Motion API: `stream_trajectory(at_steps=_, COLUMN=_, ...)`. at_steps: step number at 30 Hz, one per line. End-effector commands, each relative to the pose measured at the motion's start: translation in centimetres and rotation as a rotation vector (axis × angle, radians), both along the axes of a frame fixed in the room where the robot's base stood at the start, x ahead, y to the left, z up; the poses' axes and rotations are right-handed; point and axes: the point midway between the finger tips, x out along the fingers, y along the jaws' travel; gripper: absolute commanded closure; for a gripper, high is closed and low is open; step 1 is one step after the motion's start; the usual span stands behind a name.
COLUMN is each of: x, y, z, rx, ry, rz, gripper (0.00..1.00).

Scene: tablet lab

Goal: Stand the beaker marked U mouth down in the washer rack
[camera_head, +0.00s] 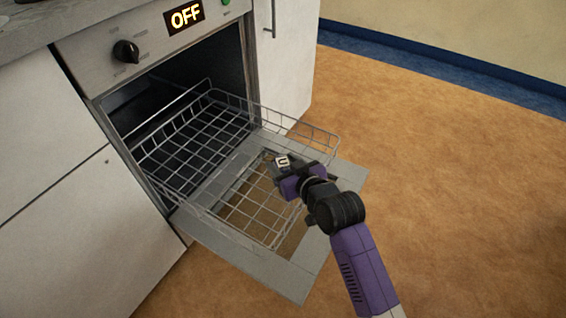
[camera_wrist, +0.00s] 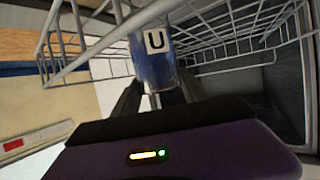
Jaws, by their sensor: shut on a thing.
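The beaker marked U (camera_wrist: 155,68) is between the fingers of my gripper (camera_wrist: 158,92) in the wrist view. It looks bluish and clear, with a white label bearing a black U. In the head view only the label end of the beaker (camera_head: 283,161) shows at the tip of my gripper (camera_head: 280,174). I cannot tell which way its mouth faces. The wire washer rack (camera_head: 195,135) is pulled partly out over the open door. My gripper is at the rack's front right part; wires also show around the beaker in the wrist view (camera_wrist: 225,30). Contact with the rack is unclear.
The washer door (camera_head: 220,240) is folded down below the rack. The orange floor (camera_head: 450,190) is clear on the right. The rack looks empty.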

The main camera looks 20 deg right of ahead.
Motion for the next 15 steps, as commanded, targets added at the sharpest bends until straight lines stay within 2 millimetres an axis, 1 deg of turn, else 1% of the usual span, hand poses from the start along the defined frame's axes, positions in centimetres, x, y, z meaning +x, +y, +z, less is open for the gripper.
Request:
stream_trajectory(at_steps=13, x=-0.01, y=0.01, z=-0.68, rx=0.000, ry=0.000, rz=0.000, gripper=0.91)
stream_trajectory(at_steps=14, x=0.00, y=0.00, z=-0.64, rx=0.000, ry=0.000, rz=0.000, gripper=0.45)
stream_trajectory(at_steps=15, x=-0.01, y=0.00, z=-0.61, rx=0.000, ry=0.000, rz=0.000, gripper=0.37)
